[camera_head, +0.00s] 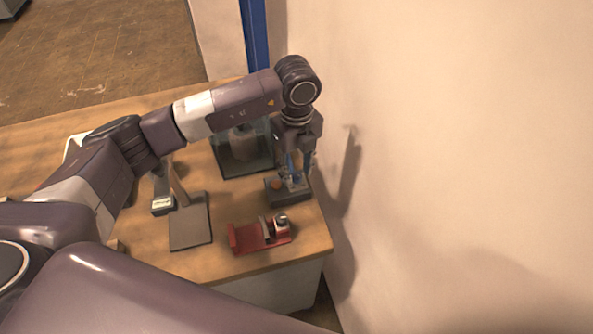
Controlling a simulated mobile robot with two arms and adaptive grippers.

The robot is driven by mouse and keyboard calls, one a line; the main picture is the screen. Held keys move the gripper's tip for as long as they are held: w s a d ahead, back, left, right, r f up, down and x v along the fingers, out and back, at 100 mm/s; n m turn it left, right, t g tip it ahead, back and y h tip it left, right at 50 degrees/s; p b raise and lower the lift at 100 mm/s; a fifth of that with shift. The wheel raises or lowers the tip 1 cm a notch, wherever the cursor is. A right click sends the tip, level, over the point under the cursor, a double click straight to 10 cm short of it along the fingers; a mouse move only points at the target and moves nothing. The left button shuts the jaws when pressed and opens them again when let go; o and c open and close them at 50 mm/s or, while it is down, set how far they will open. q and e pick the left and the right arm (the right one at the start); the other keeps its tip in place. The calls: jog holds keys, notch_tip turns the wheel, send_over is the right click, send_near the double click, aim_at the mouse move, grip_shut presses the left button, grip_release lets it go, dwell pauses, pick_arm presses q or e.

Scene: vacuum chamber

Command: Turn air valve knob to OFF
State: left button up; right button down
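My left arm reaches in from the left, and its gripper (299,168) points down at the right end of the wooden table. Below it is a small dark box (290,198) with blue and orange parts on top. The fingertips are at or just above the box's top fittings; I cannot tell whether they touch. The gripper hides much of these fittings, so the air valve knob and its setting cannot be made out. Whether the fingers are shut on anything is too small to tell. My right gripper is out of view.
A red device (245,237) with a metal knob sits near the table's front right corner. A glass-like case (230,160) stands behind, and a grey plate stand (190,228) is left. The wall (450,150) is close on the right. The wooden table (150,255) has some bare room.

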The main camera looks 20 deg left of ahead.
aim_at(296, 174)
pick_arm(q)
notch_tip(296, 174, up, 11)
dwell(0.3)
dwell(0.4)
